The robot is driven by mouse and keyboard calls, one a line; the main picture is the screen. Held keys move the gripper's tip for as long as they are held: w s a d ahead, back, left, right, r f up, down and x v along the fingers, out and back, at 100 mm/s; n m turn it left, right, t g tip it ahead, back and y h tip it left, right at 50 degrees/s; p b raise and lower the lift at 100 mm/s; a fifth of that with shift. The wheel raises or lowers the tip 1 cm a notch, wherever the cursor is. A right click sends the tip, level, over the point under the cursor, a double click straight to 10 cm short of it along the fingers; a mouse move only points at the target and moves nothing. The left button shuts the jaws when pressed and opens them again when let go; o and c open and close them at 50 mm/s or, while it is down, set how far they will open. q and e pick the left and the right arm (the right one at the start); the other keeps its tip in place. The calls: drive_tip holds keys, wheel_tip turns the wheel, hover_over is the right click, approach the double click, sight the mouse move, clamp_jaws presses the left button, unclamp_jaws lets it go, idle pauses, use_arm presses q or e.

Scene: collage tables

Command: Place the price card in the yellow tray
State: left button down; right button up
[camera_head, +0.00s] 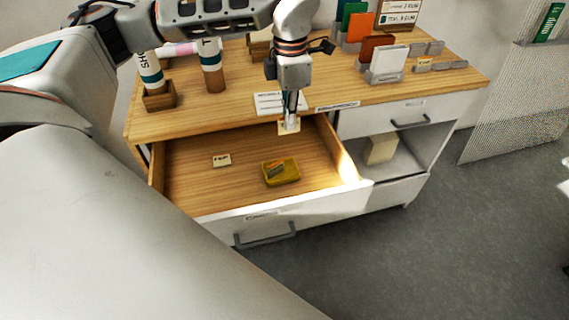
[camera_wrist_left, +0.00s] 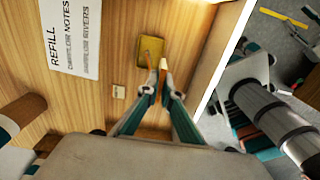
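The yellow tray (camera_head: 293,179) sits in the open drawer, with a small orange-brown and green item in it. It also shows in the left wrist view (camera_wrist_left: 147,47). My left gripper (camera_head: 290,121) points down over the drawer's back part, behind and above the tray. It is shut on a small cream price card (camera_head: 283,128); in the left wrist view the card is a thin tan edge (camera_wrist_left: 163,65) between the fingertips. Another small printed card (camera_head: 221,160) lies on the drawer floor left of the tray, also seen in the left wrist view (camera_wrist_left: 118,92). My right gripper is not in view.
The open drawer (camera_head: 200,181) has a white front and wooden sides. A printed sheet (camera_head: 268,102) lies on the tabletop behind it. Upright tubes (camera_head: 213,70) stand at the left, and colored cards in holders (camera_head: 387,65) at the right. The drawer floor around the tray is mostly clear.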

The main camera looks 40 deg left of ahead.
use_arm(q)
wheel_tip(320, 180, down, 14)
drive_tip(key=shift+f+b, duration=0.25)
drive_tip(key=shift+b, duration=0.05)
wheel_tip(320, 180, down, 4)
drive_tip(key=shift+s+r, duration=0.1)
drive_tip(key=shift+f, duration=0.2)
drive_tip(key=shift+f, duration=0.2)
drive_tip(key=c, duration=2.3)
unclamp_jaws()
